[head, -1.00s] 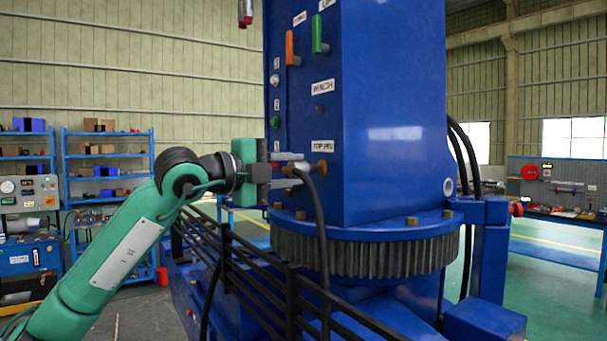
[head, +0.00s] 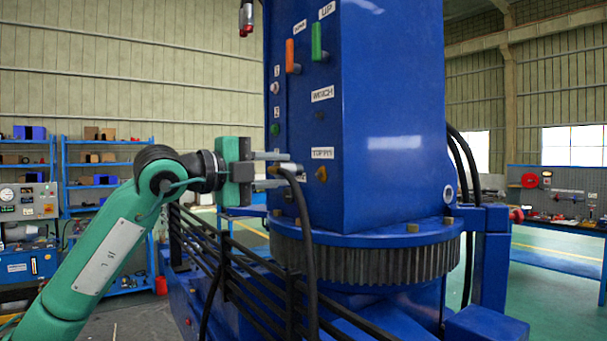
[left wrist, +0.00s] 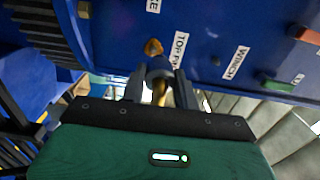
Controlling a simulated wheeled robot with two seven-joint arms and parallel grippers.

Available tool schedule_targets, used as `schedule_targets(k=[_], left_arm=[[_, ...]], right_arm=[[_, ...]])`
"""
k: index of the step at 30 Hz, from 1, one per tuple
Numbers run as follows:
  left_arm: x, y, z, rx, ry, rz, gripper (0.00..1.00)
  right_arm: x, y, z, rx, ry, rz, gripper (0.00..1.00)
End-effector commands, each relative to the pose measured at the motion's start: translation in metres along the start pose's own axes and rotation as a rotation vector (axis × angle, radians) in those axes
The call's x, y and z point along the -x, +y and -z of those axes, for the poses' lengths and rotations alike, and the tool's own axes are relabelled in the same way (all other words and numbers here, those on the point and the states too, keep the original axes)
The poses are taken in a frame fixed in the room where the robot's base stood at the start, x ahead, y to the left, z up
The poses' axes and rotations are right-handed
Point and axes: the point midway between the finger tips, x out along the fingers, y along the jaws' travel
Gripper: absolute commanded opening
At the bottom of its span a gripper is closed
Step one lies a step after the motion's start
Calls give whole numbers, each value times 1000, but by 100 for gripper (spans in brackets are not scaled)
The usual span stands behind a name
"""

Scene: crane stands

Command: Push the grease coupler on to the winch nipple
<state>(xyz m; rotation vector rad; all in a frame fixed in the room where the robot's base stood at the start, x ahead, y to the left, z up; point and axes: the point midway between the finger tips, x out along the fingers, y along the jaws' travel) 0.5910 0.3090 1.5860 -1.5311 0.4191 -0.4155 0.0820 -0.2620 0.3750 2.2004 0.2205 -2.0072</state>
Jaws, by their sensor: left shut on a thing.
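My left gripper (head: 277,163) comes in from the left and is shut on the grease coupler. In the left wrist view the coupler (left wrist: 160,90) shows as a brass piece with a dark end between the fingers. Its black hose (head: 309,250) hangs down from the fingers. The winch nipple (head: 320,115) is a small dark fitting under the WINCH label on the blue column, above and right of the gripper. The coupler is apart from it. My right gripper is not in view.
A brass-orange fitting (head: 321,174) sits under the TOP PIN label, just right of my fingertips. Orange (head: 291,56) and green (head: 317,42) handles stick out above. A toothed ring (head: 365,262) and black rails (head: 255,270) lie below. Free air is left of the column.

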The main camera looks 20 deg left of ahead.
Motion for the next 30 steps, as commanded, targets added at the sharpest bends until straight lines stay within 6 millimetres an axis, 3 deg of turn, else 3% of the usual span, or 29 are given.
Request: schedule_targets(k=[1, 9, 18, 30], left_arm=[[3, -15, 0, -1, 0, 4, 1], [20, -69, 0, 1, 0, 4, 1], [33, -109, 0, 1, 0, 3, 1], [-21, -105, 0, 2, 1, 3, 1]], right_arm=[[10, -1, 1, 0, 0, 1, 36], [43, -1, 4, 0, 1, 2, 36], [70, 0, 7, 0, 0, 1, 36], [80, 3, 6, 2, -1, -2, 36]])
